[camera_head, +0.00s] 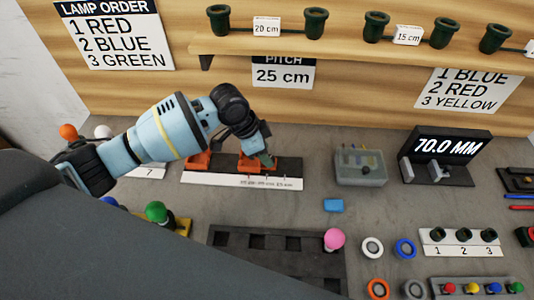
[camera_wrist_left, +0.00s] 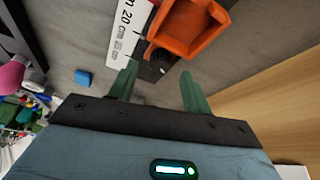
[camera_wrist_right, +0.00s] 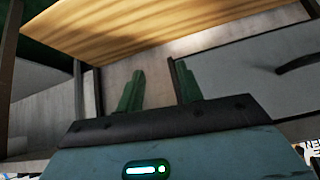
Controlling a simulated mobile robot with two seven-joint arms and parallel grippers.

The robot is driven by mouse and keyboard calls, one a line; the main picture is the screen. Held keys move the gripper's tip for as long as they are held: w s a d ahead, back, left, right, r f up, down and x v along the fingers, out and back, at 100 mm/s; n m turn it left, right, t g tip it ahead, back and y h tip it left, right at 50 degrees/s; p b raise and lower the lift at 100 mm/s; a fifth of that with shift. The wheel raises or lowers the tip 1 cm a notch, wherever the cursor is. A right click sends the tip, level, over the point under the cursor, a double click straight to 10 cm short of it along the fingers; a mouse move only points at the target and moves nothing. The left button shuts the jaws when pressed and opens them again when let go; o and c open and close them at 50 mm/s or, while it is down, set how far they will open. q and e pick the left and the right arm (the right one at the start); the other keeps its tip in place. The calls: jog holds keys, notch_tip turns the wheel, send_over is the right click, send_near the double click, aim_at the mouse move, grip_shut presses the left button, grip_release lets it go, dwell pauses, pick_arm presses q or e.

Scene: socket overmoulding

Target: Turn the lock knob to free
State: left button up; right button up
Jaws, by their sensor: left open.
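My left gripper (camera_head: 265,160) is over the right orange block (camera_head: 246,165) of a black fixture with a white ruler strip (camera_head: 265,182). In the left wrist view the orange block (camera_wrist_left: 190,30) lies beyond the fingertips. A small dark lock knob (camera_wrist_left: 155,62) with a pale mark sits at its near side. The left gripper (camera_wrist_left: 157,80) is open, with the knob between the fingertips. I cannot tell whether a finger touches it. In the head view the knob is hidden. My right gripper (camera_wrist_right: 160,82) is open and empty, away from the fixture.
A second orange block (camera_head: 198,162) stands left on the same fixture. A blue block (camera_head: 333,205) and a grey box (camera_head: 360,166) lie to the right. A dark tray with square pockets (camera_head: 222,238) is in front. A 70.0 MM display (camera_head: 447,146) stands farther right.

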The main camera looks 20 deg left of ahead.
pick_arm(q)
jog(key=shift+v, duration=2.8)
